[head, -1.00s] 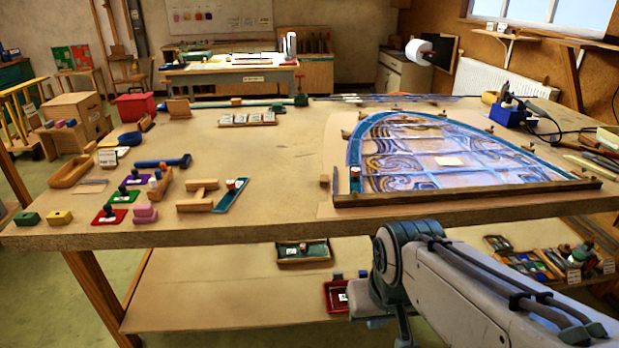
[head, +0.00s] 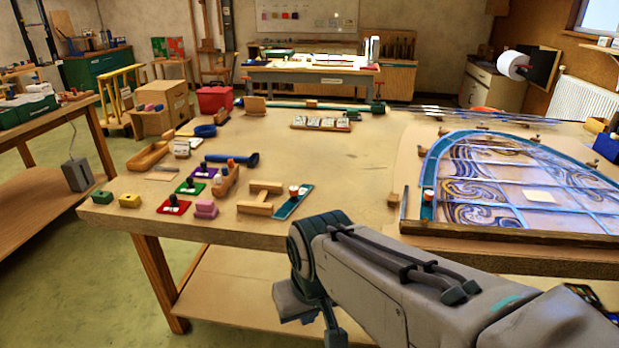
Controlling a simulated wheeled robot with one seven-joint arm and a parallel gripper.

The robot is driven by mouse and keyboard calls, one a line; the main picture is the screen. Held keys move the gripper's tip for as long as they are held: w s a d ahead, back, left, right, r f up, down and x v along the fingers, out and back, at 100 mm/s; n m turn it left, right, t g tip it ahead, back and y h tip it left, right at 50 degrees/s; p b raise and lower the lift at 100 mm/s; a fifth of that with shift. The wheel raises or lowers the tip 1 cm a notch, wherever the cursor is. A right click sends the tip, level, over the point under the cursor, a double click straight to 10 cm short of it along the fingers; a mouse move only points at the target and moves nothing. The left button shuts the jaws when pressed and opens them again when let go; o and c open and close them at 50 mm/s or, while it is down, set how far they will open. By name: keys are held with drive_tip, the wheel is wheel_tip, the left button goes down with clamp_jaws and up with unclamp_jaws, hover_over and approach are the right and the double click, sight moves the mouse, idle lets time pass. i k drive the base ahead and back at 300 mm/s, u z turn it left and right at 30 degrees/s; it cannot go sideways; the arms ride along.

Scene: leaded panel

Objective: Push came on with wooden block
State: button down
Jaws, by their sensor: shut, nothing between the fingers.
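The leaded panel (head: 520,185) lies on its board at the right of the bench, with a blue curved border and pale strips, which look like came, crossing swirled glass. Which strip is the one to push is unclear. A small wooden block (head: 393,200) stands on the bench just left of the panel's lower left corner. An H-shaped wooden piece (head: 262,198) lies further left. My gripper (head: 306,320) hangs low in front of the bench, below its top and well apart from block and panel. It looks shut and empty; the arm partly hides it.
A dark wooden batten (head: 510,234) runs along the panel's near edge. The bench middle is fairly clear. Another table (head: 40,125) stands at far left.

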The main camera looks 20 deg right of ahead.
sight(393, 199)
drive_tip(key=u, duration=0.2)
drive_tip(key=i, duration=0.6)
drive_tip(key=z, duration=0.7)
drive_tip(key=i, duration=0.5)
drive_tip(key=z, duration=0.6)
